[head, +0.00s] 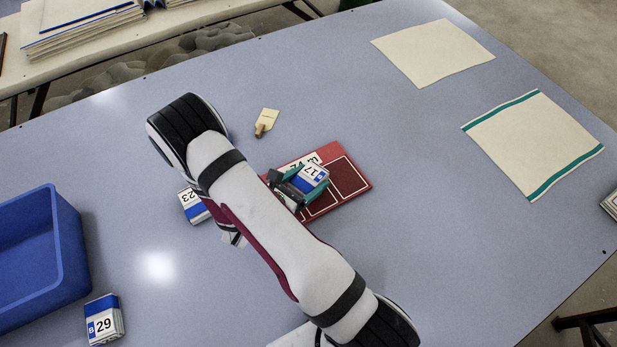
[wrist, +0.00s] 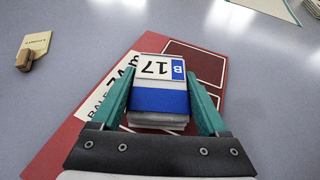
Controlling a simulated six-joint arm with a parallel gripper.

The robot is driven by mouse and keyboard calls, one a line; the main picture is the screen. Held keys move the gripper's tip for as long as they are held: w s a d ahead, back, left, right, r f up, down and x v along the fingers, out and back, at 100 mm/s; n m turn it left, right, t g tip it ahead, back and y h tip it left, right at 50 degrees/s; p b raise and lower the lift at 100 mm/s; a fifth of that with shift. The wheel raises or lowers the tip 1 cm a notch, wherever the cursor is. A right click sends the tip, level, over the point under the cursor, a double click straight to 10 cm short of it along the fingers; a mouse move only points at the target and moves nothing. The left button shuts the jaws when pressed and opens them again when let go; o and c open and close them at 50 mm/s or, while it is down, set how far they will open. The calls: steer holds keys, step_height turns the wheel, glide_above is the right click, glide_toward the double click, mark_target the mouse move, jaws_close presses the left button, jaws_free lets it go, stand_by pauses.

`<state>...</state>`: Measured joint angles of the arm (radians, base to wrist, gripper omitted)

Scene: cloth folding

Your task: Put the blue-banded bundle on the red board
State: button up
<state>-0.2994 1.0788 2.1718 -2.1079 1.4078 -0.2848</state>
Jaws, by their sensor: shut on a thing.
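The blue-banded bundle (wrist: 160,98), with a label reading B 17, sits between the green fingers of my gripper (wrist: 160,95). My gripper is shut on it. In the head view the bundle (head: 313,176) shows over the red board (head: 352,186). The red board (wrist: 60,150) has outlined dark rectangles and a white label strip, partly covered by the bundle and gripper. I cannot tell whether the bundle touches the board or is held just above it. My arm hides part of the board in the head view.
Another blue-banded bundle labelled 23 (head: 193,206) lies left of my arm, and one labelled 29 (head: 104,319) stands near the blue bin (head: 40,255). A small tan tag (head: 267,121) lies behind the board. A plain cloth (head: 432,52) and a green-striped cloth (head: 534,143) lie flat at right.

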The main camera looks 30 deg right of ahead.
steer(key=shift+f, duration=0.1)
steer(key=o, duration=1.3)
steer(key=shift+c, duration=0.2)
steer(key=shift+r, duration=0.2)
steer(key=v, duration=1.1)
steer(key=shift+s+a, duration=0.1)
steer(key=shift+a, duration=0.1)
steer(key=s+d+r+m+g+y, duration=0.3)
steer(key=s+r+m+g+y, duration=0.4)
steer(key=s+r+m, duration=0.9)
steer(key=s+a+m+t+y, duration=0.1)
steer(key=a+m+y, duration=0.6)
steer(key=m, duration=0.5)
steer(key=shift+s+a+r+t, duration=0.3)
steer(key=shift+s+a+t, duration=0.05)
steer(key=shift+t, duration=0.05)
